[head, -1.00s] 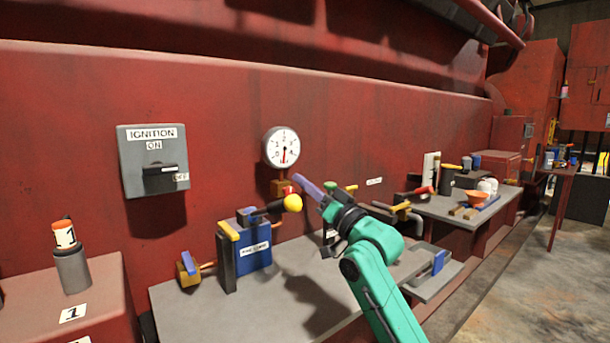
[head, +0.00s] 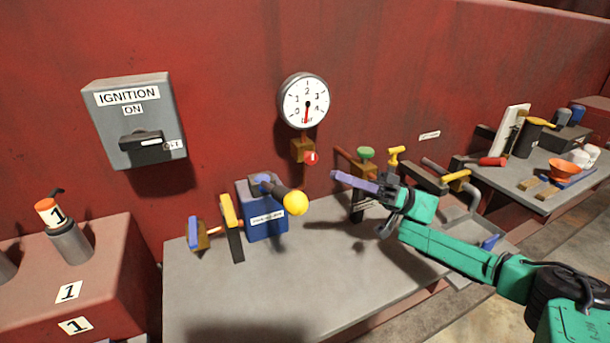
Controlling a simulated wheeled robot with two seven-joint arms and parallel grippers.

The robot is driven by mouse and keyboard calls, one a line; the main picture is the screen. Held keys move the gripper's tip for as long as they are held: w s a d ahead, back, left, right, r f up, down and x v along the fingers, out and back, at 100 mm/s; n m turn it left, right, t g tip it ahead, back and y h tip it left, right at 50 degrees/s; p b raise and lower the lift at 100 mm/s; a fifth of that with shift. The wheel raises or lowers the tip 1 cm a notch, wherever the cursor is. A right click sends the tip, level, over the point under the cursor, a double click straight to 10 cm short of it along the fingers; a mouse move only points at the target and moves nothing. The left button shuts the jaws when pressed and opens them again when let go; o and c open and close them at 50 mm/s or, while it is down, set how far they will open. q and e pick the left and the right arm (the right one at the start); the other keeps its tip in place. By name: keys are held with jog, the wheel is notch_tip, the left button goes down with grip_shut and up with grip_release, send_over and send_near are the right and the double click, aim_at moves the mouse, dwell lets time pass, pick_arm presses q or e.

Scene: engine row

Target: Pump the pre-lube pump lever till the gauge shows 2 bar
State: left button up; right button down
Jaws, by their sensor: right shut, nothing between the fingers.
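The pre-lube pump is a blue box (head: 262,222) on the grey bench, with a small white label. Its black lever (head: 273,190) ends in a yellow ball knob (head: 295,203) that sticks out towards me and to the right. The round white gauge (head: 304,100) is on the red wall above; its red needle points about straight down, away from the 2 at the top. My right gripper (head: 335,177) has purple fingers, shut and empty. Its tips point left, to the right of and slightly above the knob in the picture, apart from it. My left gripper is not in view.
A grey ignition switch box (head: 135,120) is on the wall at left. A green-topped valve (head: 366,153) and a yellow-handled one (head: 397,154) stand behind my right gripper. The bench (head: 290,290) is clear in front of the pump.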

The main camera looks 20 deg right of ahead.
notch_tip(320, 180, up, 5)
jog(key=p, duration=0.5)
send_over(276, 190)
jog(key=d, duration=0.4)
jog(key=f, duration=0.1)
jog(key=s+f, duration=0.1)
jog(key=f, duration=0.2)
jog(key=shift+s, duration=0.4)
jog(key=shift+a, duration=0.1)
